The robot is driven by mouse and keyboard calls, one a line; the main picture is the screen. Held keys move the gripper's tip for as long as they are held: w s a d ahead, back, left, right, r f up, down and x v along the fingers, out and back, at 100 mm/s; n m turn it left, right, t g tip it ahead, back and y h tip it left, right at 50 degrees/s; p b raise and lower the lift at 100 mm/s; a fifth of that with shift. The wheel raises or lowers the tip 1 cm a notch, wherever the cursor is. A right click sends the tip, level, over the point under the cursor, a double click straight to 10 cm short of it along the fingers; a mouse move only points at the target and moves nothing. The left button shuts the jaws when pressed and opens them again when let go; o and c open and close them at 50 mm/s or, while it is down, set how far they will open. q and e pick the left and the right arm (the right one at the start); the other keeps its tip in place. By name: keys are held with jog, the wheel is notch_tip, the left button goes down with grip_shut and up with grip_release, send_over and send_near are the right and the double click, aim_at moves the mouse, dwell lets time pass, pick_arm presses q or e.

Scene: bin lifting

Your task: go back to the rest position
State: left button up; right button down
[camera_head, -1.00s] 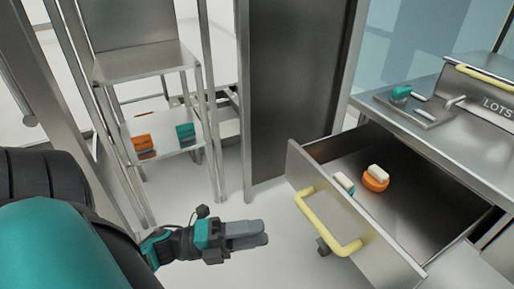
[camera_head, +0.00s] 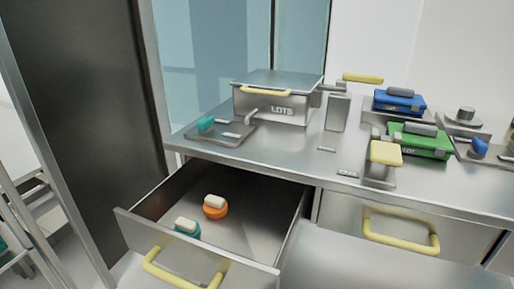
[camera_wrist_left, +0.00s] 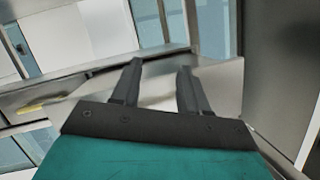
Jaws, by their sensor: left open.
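My left gripper (camera_wrist_left: 160,85) shows in the left wrist view with its two dark fingers apart and nothing between them. A grey metal surface lies beyond the fingers. Neither of my grippers is in the head view now. My right gripper is not in view.
A drawer (camera_head: 255,243) with a yellow handle (camera_head: 180,270) stands open below the steel counter (camera_head: 290,155). It holds an orange item (camera_head: 215,211) and a teal item (camera_head: 188,231). A metal bin marked LOTS (camera_head: 275,105), a blue case (camera_head: 399,103) and a green case (camera_head: 420,142) stand on the counter.

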pick_arm(q)
jog(key=s+d+f+n+g+h, duration=0.1)
jog(key=s+d+f+n+g, duration=0.1)
jog(key=s+d+n+g, duration=0.3)
notch_tip(320, 180, up, 8)
jog(key=a+m+t+y+p, duration=0.1)
jog(key=a+p, duration=0.1)
jog(key=p, duration=1.1)
jog(key=shift+w+f, duration=0.15)
jog(key=shift+w, duration=0.15)
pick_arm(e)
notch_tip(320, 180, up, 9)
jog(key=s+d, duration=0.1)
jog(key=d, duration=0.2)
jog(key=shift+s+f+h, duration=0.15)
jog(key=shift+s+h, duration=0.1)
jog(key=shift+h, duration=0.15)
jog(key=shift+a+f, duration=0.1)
